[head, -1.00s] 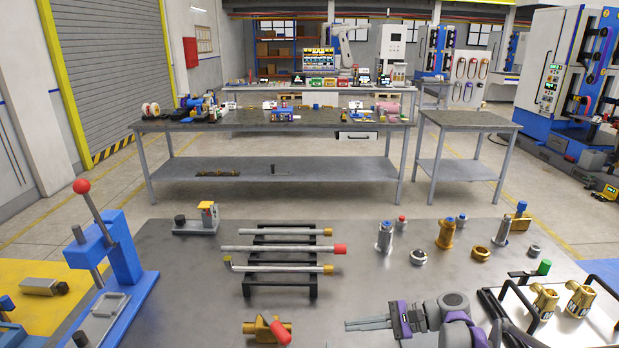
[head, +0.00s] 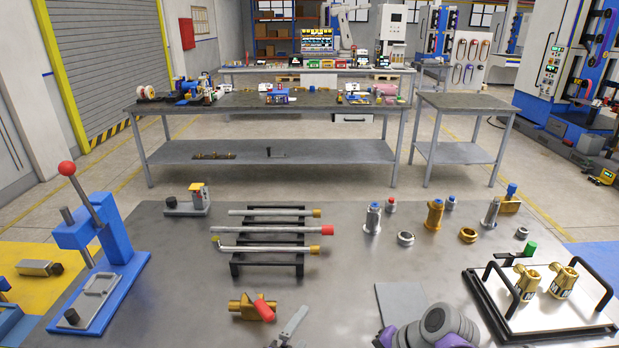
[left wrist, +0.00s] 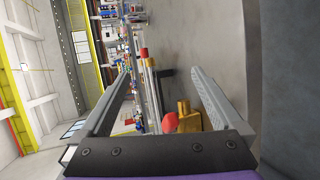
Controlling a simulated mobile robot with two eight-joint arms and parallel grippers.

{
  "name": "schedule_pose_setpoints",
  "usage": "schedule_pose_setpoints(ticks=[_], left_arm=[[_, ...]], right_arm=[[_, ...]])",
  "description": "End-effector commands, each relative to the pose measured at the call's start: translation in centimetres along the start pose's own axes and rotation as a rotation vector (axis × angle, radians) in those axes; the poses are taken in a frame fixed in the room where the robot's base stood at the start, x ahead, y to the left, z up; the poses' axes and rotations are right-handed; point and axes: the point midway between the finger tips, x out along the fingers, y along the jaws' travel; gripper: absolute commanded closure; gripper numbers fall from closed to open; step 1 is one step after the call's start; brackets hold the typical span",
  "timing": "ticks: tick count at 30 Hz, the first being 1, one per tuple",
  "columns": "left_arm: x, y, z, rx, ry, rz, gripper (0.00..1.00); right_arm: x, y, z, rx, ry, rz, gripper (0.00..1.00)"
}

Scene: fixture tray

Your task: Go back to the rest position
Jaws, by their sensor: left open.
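My left gripper (head: 345,318) is at the bottom of the head view, low at the near side of the bench. Its jaws are open, with nothing visible between them; part of it is cut off by the frame. In the left wrist view its two fingers (left wrist: 158,105) stand wide apart. The brass valve with a red handle (head: 252,308) lies on the bench just left of the gripper, and it also shows beyond the fingers in the left wrist view (left wrist: 187,118).
A black rack (head: 268,257) with several rods stands left of centre. A blue lever press (head: 120,265) is at the left. A white tray with black handles (head: 545,318) holds two brass fittings at the right. Metal fittings (head: 373,219) stand behind. The bench centre is clear.

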Motion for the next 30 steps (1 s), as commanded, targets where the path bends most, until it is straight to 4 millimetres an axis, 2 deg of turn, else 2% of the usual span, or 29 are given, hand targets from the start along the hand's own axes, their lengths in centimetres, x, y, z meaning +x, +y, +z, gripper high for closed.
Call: schedule_pose_setpoints(ticks=[1, 3, 5, 9, 12, 15, 20, 30], left_arm=[[-1.6, -0.9, -0.8, 0.152, -0.005, -0.074, 0.0], [-3.8, -2.6, -1.7, 0.372, -0.029, -0.188, 0.0], [-5.9, -4.2, -2.6, 0.552, -0.058, -0.292, 0.0], [-11.6, -8.2, -5.1, 0.908, -0.153, -0.536, 0.0], [-15.3, -10.4, -6.5, 1.084, -0.23, -0.681, 0.0], [-18.0, -11.8, -7.4, 1.19, -0.293, -0.781, 0.0], [-19.7, -12.6, -8.0, 1.256, -0.34, -0.846, 0.0], [-19.7, -12.6, -8.0, 1.258, -0.342, -0.845, 0.0]], right_arm=[[-0.4, 1.6, 1.4, -0.077, 0.051, 0.046, 1.0], [-0.9, 3.8, 2.5, -0.191, 0.123, 0.114, 1.0], [-1.4, 5.6, 3.3, -0.293, 0.182, 0.172, 1.0], [-2.4, 9.7, 4.6, -0.524, 0.299, 0.304, 1.0], [-3.0, 11.8, 5.0, -0.658, 0.358, 0.381, 1.0], [-3.3, 13.1, 5.2, -0.748, 0.396, 0.432, 1.0], [-3.5, 13.8, 5.2, -0.808, 0.419, 0.467, 1.0], [-3.5, 13.8, 5.2, -0.807, 0.419, 0.467, 1.0]])
